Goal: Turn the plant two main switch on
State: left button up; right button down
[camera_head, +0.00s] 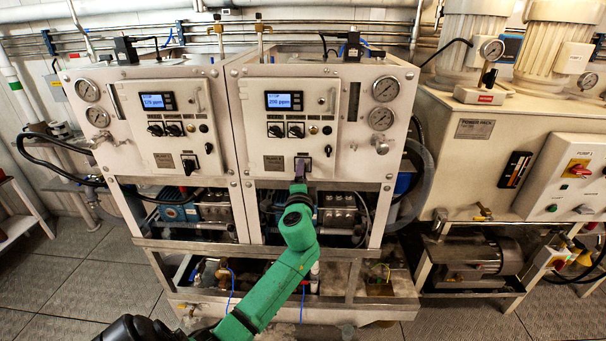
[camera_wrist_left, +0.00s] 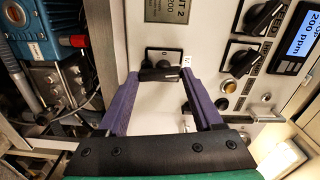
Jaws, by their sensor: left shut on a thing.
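The plant two main switch (camera_head: 303,160) is a black rotary knob on a pale plate, low on the front of the right-hand cabinet in the head view. In the left wrist view its knob (camera_wrist_left: 160,74) lies between my purple fingertips, its bar running from one finger toward the other. My left gripper (camera_wrist_left: 161,78) is shut on this knob. In the head view the gripper (camera_head: 299,172) covers the lower part of the switch. The plant two display (camera_head: 284,101) is lit and reads 200 ppm. My right gripper is not in view.
The left-hand cabinet has a similar main switch (camera_head: 189,165) and a lit display (camera_head: 158,101). Smaller black knobs (camera_head: 285,130) sit above the plant two switch. A power pack (camera_head: 475,140) and a control box with a red switch (camera_head: 579,170) stand at the right.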

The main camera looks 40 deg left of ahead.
pick_arm(q)
jog(key=shift+m, duration=0.9)
jog(key=o, duration=1.4)
jog(key=shift+c, duration=0.2)
jog(key=b+v, duration=0.3)
jog(key=v, duration=1.1)
jog(key=shift+s+d, duration=0.15)
jog(key=shift+s, duration=0.1)
